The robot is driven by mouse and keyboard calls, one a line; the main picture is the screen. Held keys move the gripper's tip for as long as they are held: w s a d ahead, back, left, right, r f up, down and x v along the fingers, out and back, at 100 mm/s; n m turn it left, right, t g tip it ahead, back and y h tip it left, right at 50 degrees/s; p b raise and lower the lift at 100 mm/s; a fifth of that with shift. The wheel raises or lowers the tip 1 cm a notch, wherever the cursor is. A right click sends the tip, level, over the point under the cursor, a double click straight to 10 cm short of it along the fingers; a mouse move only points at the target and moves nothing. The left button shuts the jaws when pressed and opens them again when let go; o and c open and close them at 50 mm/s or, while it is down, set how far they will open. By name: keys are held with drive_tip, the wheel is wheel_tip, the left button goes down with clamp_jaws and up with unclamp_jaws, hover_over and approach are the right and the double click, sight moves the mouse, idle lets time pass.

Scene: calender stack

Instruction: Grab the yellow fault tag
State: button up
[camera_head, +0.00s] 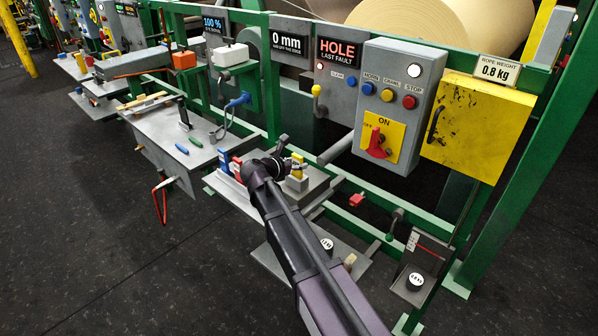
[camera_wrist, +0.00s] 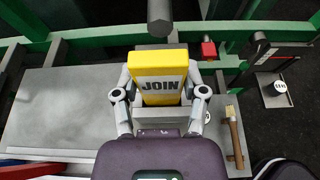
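The yellow tag (camera_wrist: 158,72), a block marked JOIN, stands in a grey holder (camera_wrist: 158,114) in the wrist view. In the head view the yellow tag (camera_head: 298,165) shows just beyond my gripper (camera_head: 279,163), partly hidden by it. In the wrist view my gripper (camera_wrist: 159,84) has one finger at each side of the tag, very close to its edges. I cannot tell whether the fingers press on it. A blue tag (camera_head: 224,161) and a red tag (camera_head: 237,167) stand to the left on the same grey shelf.
A grey control box (camera_head: 398,75) with buttons and a yellow box (camera_head: 478,122) hang above and to the right. Green rails (camera_wrist: 95,45) run behind the tag. A wooden-handled tool (camera_wrist: 235,135) lies to its right. A grey cylinder (camera_wrist: 160,18) is just beyond the tag.

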drive_tip(key=shift+c, duration=0.6)
drive_tip(key=shift+r, duration=0.1)
wheel_tip(320, 180, up, 10)
drive_tip(key=p, duration=1)
idle(0.5)
drive_tip(key=shift+s, duration=0.15)
